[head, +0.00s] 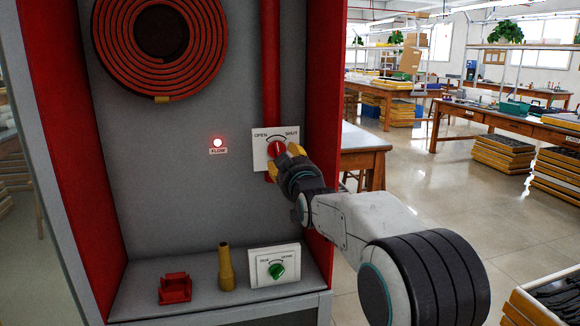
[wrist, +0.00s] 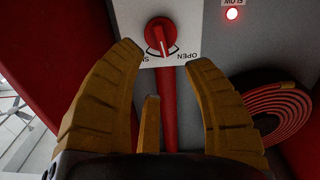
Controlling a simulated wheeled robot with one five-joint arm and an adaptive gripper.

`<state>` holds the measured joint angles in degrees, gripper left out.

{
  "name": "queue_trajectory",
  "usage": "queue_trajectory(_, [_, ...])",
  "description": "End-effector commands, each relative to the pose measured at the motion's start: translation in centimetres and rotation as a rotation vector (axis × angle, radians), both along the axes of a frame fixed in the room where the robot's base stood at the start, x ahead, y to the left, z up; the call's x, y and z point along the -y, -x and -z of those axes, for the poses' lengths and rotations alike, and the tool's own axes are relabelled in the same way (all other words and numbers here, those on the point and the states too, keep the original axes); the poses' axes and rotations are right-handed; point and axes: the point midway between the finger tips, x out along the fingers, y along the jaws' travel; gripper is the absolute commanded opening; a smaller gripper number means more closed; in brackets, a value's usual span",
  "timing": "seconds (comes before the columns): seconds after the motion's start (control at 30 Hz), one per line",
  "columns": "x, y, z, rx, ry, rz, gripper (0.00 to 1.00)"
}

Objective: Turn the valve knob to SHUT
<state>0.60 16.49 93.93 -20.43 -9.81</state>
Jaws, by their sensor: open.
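The red valve knob (head: 277,148) sits on a white plate (head: 262,134) marked OPEN at left and SHUT at right in the head view. The wrist view shows the knob (wrist: 160,33) upside down, with OPEN at right and the SHUT label partly hidden by a finger. Its white pointer line stands near the middle of the arc, slightly toward OPEN. My gripper (head: 284,157) is at the knob's lower right in the head view and covers part of it. In the wrist view my yellow fingers (wrist: 165,55) are spread open, with the knob ahead between the tips. No contact is visible.
A lit red FLOW lamp (head: 217,143) is left of the plate. A hose reel (head: 110,40) hangs above. The cabinet shelf holds a red part (head: 174,289), a brass nozzle (head: 226,268) and a panel with a green knob (head: 277,271). The red cabinet side wall (head: 322,190) is close at right.

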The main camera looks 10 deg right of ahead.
Motion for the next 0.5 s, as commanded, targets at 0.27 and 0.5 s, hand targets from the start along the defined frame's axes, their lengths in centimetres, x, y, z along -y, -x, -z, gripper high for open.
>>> queue_trajectory(0.27, [-0.1,2.1,0.0,0.001,0.0,0.0,0.46])
queue_trajectory(0.5, [-0.1,2.6,0.0,-0.001,0.0,-0.001,0.46])
